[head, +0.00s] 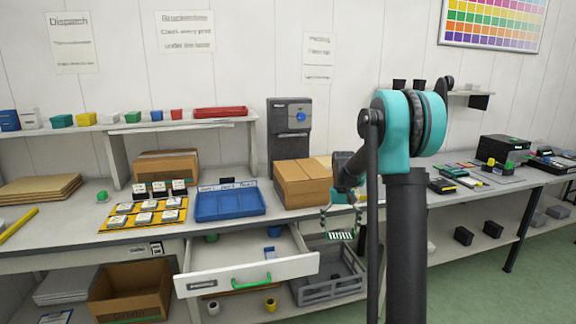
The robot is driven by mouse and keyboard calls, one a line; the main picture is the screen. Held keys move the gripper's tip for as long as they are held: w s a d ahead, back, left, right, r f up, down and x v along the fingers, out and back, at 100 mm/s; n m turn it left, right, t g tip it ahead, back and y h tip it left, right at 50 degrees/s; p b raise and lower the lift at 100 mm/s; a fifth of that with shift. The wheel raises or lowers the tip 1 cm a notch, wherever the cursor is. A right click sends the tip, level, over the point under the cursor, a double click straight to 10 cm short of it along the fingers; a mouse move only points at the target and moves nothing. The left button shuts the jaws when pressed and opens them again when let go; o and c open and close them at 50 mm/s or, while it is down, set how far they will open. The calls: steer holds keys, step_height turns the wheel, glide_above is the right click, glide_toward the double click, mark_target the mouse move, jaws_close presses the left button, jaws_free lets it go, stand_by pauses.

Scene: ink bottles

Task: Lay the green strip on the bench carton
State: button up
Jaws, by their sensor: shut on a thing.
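My gripper (341,222) hangs low in front of the bench, right of the open drawer. It is shut on a small green and white striped strip (341,235), which lies about level at its fingertips. A brown closed carton (301,188) stands on the bench, up and to the left of the gripper; the strip is apart from it. Another brown carton (166,165) stands further left at the back of the bench, partly hidden by small bottles. My arm covers the bench right of the nearer carton.
An open drawer (247,277) with a green handle juts out below the bench. A grey crate (330,288) sits beneath the gripper. A blue tray (229,215) and a yellow mat (112,227) with bottles lie left of the carton. A dark dispenser (289,128) stands behind it.

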steer(key=s+f, duration=0.4)
steer(key=f, duration=1.1)
steer(key=shift+f, duration=0.2)
